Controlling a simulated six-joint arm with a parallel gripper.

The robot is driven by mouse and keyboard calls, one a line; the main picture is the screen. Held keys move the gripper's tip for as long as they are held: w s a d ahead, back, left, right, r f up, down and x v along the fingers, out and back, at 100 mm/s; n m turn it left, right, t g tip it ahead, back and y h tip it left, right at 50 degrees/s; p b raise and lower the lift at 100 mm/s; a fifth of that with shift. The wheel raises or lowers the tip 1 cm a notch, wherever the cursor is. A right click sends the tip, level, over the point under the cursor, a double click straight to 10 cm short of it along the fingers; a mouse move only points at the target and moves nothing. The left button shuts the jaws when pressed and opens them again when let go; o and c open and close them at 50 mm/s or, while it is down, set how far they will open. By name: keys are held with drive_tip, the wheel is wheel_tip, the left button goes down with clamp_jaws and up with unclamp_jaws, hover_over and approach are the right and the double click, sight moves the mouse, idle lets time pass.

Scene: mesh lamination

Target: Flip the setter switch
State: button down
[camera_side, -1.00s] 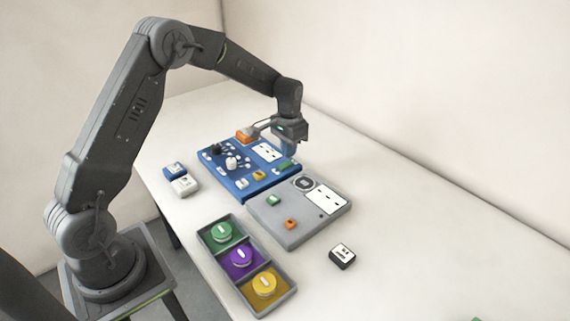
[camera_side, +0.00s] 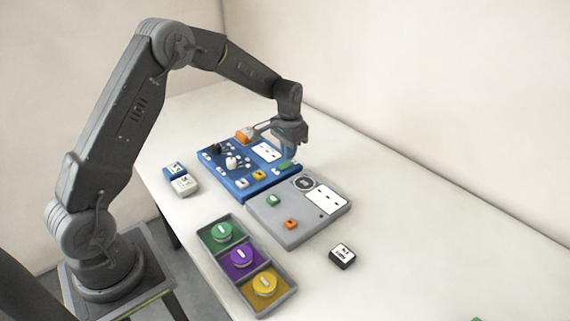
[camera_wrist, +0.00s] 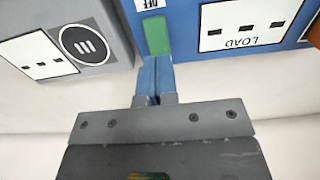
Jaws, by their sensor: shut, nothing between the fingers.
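A green switch (camera_side: 286,166) sits at the right edge of the blue panel (camera_side: 228,187); no setter name can be read on it. In the wrist view the same green switch (camera_wrist: 156,35) lies just beyond my fingertips, with a white "OFF" label (camera_wrist: 150,4) beside it. My gripper (camera_side: 289,155) has its blue fingers closed together with nothing between them, pointing down at the switch. In the wrist view my fingertips (camera_wrist: 154,60) meet the near end of the switch in the picture; I cannot tell whether they touch it.
A grey panel (camera_side: 290,236) with a round black dial stands beside the blue panel. A tray (camera_side: 277,307) holds green, purple and yellow round pieces. A small black-and-white block (camera_side: 342,255) lies on the right, and blue and white blocks (camera_side: 184,185) lie on the left.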

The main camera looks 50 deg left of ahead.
sight(289, 162)
drive_tip(key=shift+f, duration=1.05)
idle(0.4)
drive_tip(key=shift+r, duration=0.1)
drive_tip(key=shift+r, duration=3.4)
